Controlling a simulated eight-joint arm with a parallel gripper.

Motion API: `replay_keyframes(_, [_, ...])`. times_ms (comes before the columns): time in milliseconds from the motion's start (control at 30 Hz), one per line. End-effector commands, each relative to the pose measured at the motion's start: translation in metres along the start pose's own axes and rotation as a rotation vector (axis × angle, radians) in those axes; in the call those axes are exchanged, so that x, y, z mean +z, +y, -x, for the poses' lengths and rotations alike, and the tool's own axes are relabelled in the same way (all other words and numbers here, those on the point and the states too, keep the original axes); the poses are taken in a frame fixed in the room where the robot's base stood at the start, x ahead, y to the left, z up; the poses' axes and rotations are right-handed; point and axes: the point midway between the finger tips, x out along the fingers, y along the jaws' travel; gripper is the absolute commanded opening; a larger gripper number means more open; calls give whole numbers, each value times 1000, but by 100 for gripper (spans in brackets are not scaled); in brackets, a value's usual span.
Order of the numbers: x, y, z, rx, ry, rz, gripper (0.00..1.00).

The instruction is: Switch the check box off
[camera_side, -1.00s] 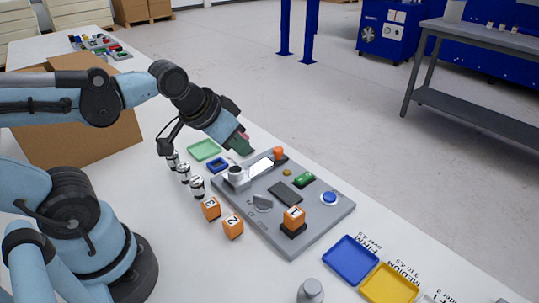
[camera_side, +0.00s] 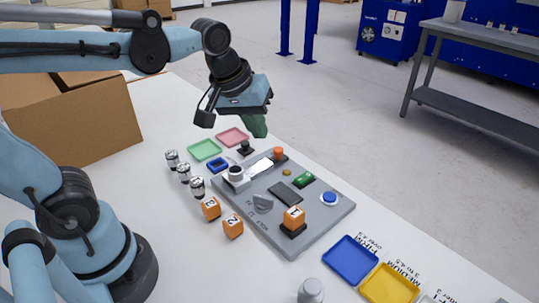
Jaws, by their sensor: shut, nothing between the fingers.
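The check box is a flat grey panel (camera_side: 312,228) on the white table. It carries a lit white display (camera_side: 260,166), an orange knob (camera_side: 278,153), a small yellow lamp or button (camera_side: 287,172), a green rocker-like part (camera_side: 303,180), a round blue button (camera_side: 329,198), a grey dial (camera_side: 263,202) and a dark flat plate (camera_side: 282,194). A white round holder (camera_side: 236,174) sits at its far left corner. An orange cube marked 1 (camera_side: 293,217) stands on a black base. My gripper (camera_side: 256,126), with green fingers, is shut and empty, raised above the panel's far end and touching nothing.
Two orange cubes (camera_side: 211,208) (camera_side: 232,226) and several metal cylinders (camera_side: 184,172) stand left of the panel. Green (camera_side: 205,149) and pink (camera_side: 233,136) trays lie beyond it, blue (camera_side: 350,259) and yellow (camera_side: 389,284) trays nearer. A cardboard box (camera_side: 80,125) stands at left.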

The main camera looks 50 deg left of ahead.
Motion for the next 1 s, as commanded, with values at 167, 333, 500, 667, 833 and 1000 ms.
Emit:
replay_keyframes(167, [-21,22,-2,-62,-83,256,0])
replay_keyframes(333, [-37,41,-9,-143,-144,500,0])
replay_keyframes(500, [-49,58,-20,-239,-183,733,0])
replay_keyframes(667, [-56,69,-30,-319,-198,901,0])
replay_keyframes(833, [-59,75,-36,-369,-200,1001,0])
replay_keyframes(1000, [-60,76,-37,-383,-199,1027,0])
